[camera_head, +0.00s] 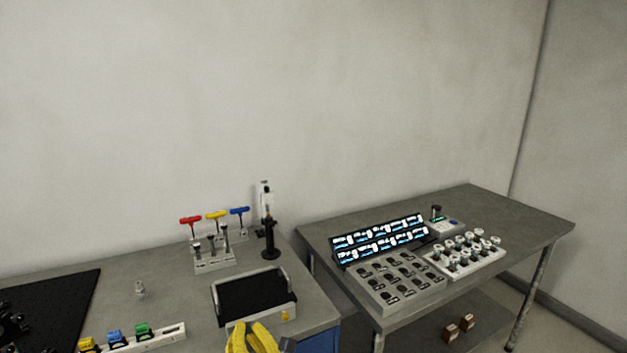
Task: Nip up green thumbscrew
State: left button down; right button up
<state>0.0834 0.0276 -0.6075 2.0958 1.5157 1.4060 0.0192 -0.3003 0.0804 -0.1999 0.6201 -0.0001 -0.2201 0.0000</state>
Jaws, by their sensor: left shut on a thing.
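The yellow fingers of my left gripper (252,338) show at the bottom edge, in front of the black-topped tray and to the right of the rail. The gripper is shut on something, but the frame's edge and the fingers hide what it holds. My right gripper is out of view.
A rack (215,265) with red, yellow and blue T-handles stands behind the black-topped tray (290,308). A black stand (270,253) is beside it. A small metal part (140,289) lies alone. A second table with panels (395,283) is at right, across a gap.

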pick_arm(q)
jog(key=shift+d, duration=0.25)
jog(key=shift+d+r, duration=0.25)
jog(key=v, duration=0.5)
jog(key=shift+s, duration=0.3)
jog(key=c, duration=2.1)
grip_release()
grip_shut()
jog(key=shift+w+a+r, duration=0.2)
jog(key=shift+w+a, duration=0.4)
jog(key=shift+w, duration=0.2)
jog(key=shift+w+a+r, duration=0.15)
jog(key=shift+w+a, duration=0.45)
jog(key=shift+w, duration=0.25)
jog(key=shift+w+a+r, duration=0.2)
jog(key=shift+w+a, duration=0.4)
jog(key=shift+w, duration=0.2)
